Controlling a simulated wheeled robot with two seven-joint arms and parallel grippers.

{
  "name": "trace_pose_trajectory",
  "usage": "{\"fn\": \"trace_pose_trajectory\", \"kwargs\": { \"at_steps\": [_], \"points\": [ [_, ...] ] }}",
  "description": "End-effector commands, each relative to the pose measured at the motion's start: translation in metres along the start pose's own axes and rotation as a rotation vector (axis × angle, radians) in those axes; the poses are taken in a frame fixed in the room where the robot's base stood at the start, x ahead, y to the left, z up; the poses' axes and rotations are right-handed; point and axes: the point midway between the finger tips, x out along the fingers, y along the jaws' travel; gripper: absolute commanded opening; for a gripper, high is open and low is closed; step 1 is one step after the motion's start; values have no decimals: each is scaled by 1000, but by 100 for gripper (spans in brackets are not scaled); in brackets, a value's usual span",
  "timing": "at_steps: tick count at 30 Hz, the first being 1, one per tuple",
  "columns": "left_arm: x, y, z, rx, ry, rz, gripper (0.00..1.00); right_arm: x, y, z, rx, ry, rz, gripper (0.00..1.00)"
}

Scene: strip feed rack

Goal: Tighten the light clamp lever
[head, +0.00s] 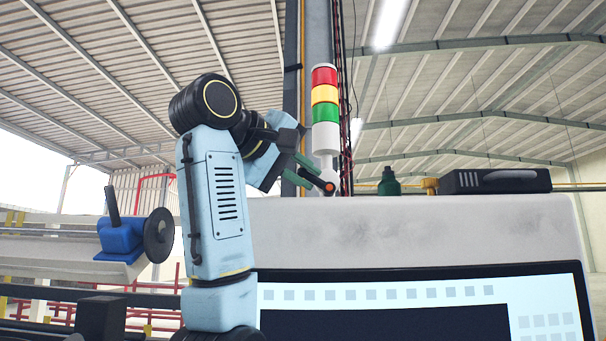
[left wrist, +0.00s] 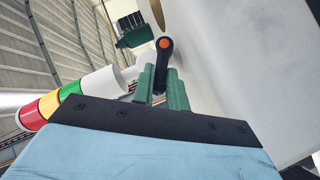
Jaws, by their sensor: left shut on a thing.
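The light clamp lever is a black handle with an orange end cap (head: 329,188), at the foot of the signal light. It also shows in the left wrist view (left wrist: 165,48), standing up between the green fingers. My left gripper (head: 311,179) has its two green fingers closed about the lever; the fingers also show in the left wrist view (left wrist: 160,85). The signal light (head: 325,94) has red, yellow and green bands over a white base and looks upright in the head view. The clamp itself is mostly hidden. My right gripper is not in view.
The white machine housing (head: 430,225) fills the area below the light, with a large screen (head: 420,293) on its front. A dark green bottle (head: 388,182) and a black box (head: 495,181) stand on top. A blue grinder-like tool (head: 122,238) is at the left.

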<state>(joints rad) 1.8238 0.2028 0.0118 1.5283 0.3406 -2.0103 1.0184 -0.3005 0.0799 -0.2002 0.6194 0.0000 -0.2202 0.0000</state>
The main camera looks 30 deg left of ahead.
Motion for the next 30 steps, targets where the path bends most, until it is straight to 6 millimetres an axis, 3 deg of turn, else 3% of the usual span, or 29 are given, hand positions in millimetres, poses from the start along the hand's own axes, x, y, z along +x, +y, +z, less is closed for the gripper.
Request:
{"fn": "trace_pose_trajectory", "kwargs": {
  "at_steps": [14, 30],
  "points": [
    [1, 14, -2, 223, -53, -191, 0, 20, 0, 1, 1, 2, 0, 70],
    [11, 37, 4, 595, -151, -498, 0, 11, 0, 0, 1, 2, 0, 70]
  ]
}}
